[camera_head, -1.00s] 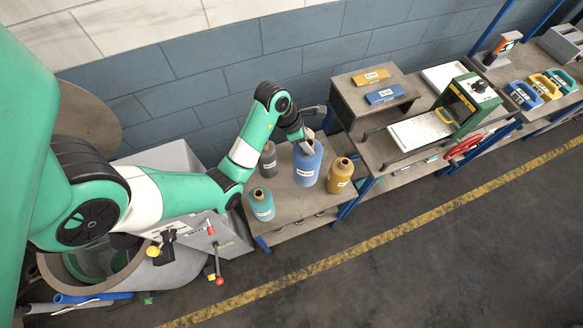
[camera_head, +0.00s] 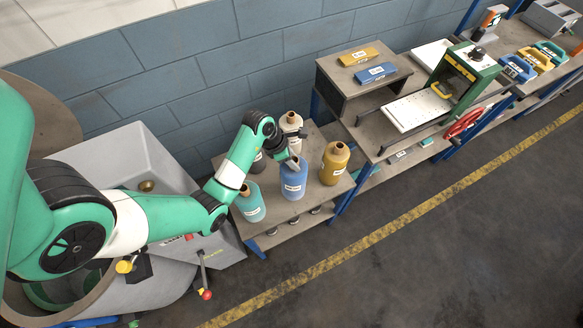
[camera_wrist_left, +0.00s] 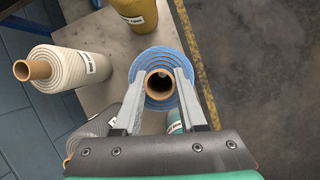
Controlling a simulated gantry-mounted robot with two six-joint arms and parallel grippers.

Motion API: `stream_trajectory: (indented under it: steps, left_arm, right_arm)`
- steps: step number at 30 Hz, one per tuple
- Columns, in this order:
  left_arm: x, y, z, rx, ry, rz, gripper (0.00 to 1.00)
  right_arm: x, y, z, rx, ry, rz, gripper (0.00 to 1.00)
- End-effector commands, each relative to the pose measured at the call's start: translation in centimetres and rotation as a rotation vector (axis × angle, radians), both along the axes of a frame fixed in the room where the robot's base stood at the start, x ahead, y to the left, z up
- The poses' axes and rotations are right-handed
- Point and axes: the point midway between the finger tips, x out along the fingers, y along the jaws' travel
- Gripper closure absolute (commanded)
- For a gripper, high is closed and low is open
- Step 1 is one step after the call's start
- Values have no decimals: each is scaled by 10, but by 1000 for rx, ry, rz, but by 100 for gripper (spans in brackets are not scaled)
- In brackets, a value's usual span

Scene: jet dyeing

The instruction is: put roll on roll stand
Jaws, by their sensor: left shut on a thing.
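The blue roll (camera_head: 294,182) has a brown core tube and a white label, and is upright at the front of the roll table, between a teal roll (camera_head: 250,205) and an ochre roll (camera_head: 334,165). I cannot tell whether its base touches the table top. My left gripper (camera_head: 291,162) is above it, shut on its core; in the left wrist view the fingers (camera_wrist_left: 160,92) lie on both sides of the core, over the blue roll's top (camera_wrist_left: 158,58). No separate roll stand can be made out with certainty. My right gripper is not in view.
A white roll (camera_head: 291,130) and a dark grey roll (camera_head: 258,162) stand behind on the same table (camera_head: 318,193). A workbench (camera_head: 362,135) with a green device (camera_head: 465,75) is to the right. A grey machine (camera_head: 150,165) is at left. The floor in front is clear.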

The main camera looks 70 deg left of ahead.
Motion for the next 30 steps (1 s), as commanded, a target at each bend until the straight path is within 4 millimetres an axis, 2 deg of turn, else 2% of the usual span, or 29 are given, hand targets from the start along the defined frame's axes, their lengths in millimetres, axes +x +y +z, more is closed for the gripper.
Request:
stream_trajectory:
  steps: [4,10,22,23,27,30]
  left_arm:
    - [1,0,-5,2,-3,0,100]
    - [0,0,-36,0,-1,0,100]
    - [1,0,-42,2,-3,0,100]
    - [0,0,-43,1,-1,-1,56]
    - [0,0,-42,1,-1,-1,30]
    - [0,0,-42,1,-1,-1,29]
  right_arm:
    - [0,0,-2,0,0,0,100]
    - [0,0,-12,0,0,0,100]
    - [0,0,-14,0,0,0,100]
    - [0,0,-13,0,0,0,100]
    - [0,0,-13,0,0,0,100]
    - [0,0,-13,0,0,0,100]
